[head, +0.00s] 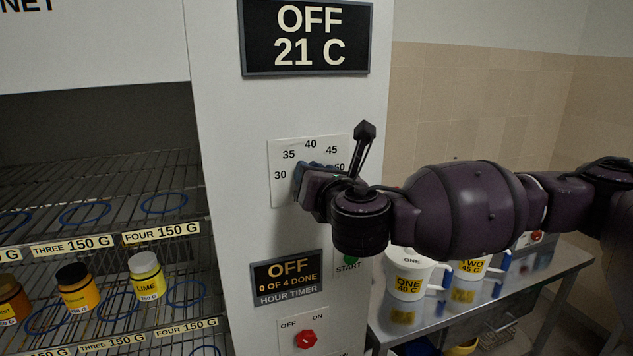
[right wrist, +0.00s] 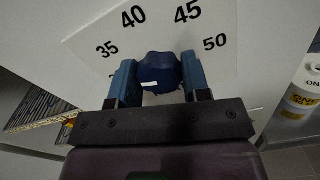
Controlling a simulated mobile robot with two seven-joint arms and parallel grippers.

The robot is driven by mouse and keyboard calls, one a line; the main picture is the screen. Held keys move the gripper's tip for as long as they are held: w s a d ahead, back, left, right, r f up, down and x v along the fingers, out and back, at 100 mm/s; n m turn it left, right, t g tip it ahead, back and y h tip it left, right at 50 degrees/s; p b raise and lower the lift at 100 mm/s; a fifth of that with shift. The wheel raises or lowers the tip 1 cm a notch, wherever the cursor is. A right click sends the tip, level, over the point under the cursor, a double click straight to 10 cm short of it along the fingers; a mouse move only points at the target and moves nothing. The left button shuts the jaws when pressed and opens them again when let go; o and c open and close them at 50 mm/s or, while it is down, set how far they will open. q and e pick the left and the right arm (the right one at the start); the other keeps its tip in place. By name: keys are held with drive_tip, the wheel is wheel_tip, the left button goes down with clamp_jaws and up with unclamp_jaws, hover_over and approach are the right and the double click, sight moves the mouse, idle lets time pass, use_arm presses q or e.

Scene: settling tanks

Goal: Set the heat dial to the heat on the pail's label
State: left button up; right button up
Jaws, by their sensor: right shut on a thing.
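The heat dial is a dark blue lobed knob (right wrist: 157,68) on a white scale plate (head: 283,185) marked 30, 35, 40, 45 and 50. My right gripper (head: 312,178) is at the plate, and in the right wrist view its two blue fingers (right wrist: 158,82) are shut on the knob from both sides. A small white mark shows on the knob's near face; I cannot tell which number it points to. The display (head: 306,37) above reads OFF, 21 C. A white pail (head: 409,262) has a yellow label reading ONE, 40 C. My left gripper is out of view.
A second pail (head: 468,272) labelled TWO, 45 C stands beside it on a steel bench (head: 530,288). Below the dial are an hour timer display (head: 287,277) reading OFF, a green START button (head: 348,262) and a red OFF/ON switch (head: 305,339). Wire racks with jars (head: 147,275) are left.

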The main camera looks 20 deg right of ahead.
drive_tip(key=shift+f+m+b, duration=0.2)
drive_tip(key=shift+m+b, duration=0.15)
drive_tip(key=shift+m, duration=0.55)
drive_tip(key=m, duration=0.4)
drive_tip(key=shift+r+m+b, duration=0.1)
drive_tip(key=shift+m+b, duration=0.2)
drive_tip(key=m, duration=0.3)
drive_tip(key=shift+m, duration=0.3)
drive_tip(key=m, duration=0.3)
drive_tip(key=shift+m+p, duration=0.3)
drive_tip(key=shift+m, duration=0.1)
drive_tip(key=m+p, duration=0.1)
drive_tip(key=m, duration=0.3)
drive_tip(key=m+p, duration=0.1)
drive_tip(key=m, duration=0.3)
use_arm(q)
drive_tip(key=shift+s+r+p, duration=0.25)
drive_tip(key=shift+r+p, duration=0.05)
use_arm(e)
drive_tip(key=shift+m, duration=1)
